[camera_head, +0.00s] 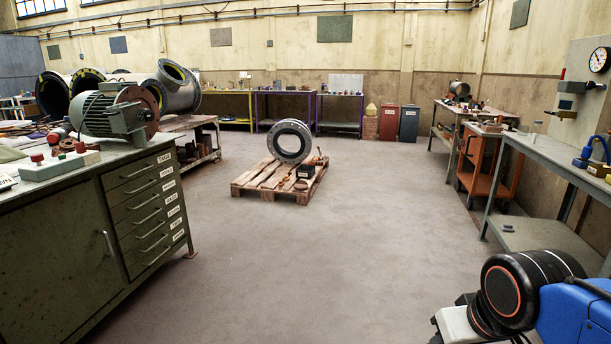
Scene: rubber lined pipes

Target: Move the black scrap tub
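A small black open-looking box (305,171) sits on the wooden pallet (262,184) in the middle of the floor. It may be the black scrap tub, but it is too small here to be sure. It stands at the right side of the pallet, in front of a grey flanged ring (273,141) that stands upright. Part of my arm, black and blue, shows at the lower right, far from the pallet. My gripper is not in view.
A green drawer cabinet (80,225) with a motor (108,112) on top stands at left. Grey benches and an orange cart (480,165) line the right side. Purple and yellow tables stand along the back wall. The concrete floor (290,265) up to the pallet is clear.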

